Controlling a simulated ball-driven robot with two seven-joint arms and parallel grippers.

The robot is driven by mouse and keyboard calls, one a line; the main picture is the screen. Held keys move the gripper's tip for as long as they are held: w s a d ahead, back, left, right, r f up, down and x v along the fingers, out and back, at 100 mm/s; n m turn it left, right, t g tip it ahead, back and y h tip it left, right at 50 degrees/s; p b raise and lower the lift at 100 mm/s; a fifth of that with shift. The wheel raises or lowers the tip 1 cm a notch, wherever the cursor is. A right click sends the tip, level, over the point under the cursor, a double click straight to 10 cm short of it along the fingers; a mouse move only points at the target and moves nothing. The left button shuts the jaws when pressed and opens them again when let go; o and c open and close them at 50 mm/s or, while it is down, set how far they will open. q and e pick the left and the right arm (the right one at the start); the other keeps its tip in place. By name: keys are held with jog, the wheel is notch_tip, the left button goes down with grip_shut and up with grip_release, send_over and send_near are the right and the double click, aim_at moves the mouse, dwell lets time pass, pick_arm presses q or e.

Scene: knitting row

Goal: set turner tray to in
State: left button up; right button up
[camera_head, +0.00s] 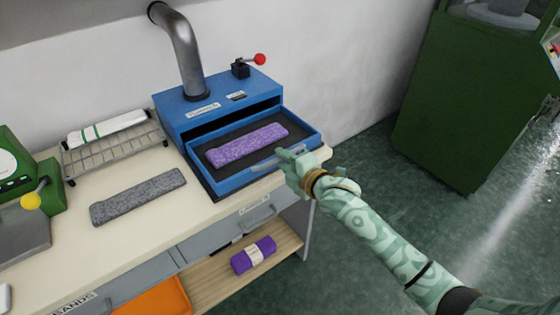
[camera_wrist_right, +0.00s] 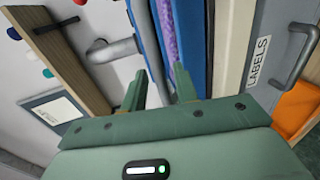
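The turner is a blue box (camera_head: 178,118) at the back of the bench. Its blue tray (camera_head: 234,184) is pulled out toward the front, with a purple knitted strip (camera_head: 247,145) lying in it. My right gripper (camera_head: 284,157) is at the right part of the tray's front edge. In the right wrist view its two fingers (camera_wrist_right: 160,88) stand apart, with nothing visibly clamped between them. The blue tray edge (camera_wrist_right: 146,30) runs just beyond the fingertips. I cannot tell whether they touch it. My left gripper is not in view.
A grey knitted strip (camera_head: 138,196) lies on the bench, left of the tray. A wire rack (camera_head: 118,154) and a green machine (camera_head: 48,185) stand farther left. A red-knobbed lever (camera_head: 241,68) and a pipe (camera_head: 183,55) top the turner.

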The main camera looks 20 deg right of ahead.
jog(key=shift+x, duration=1)
grip_shut()
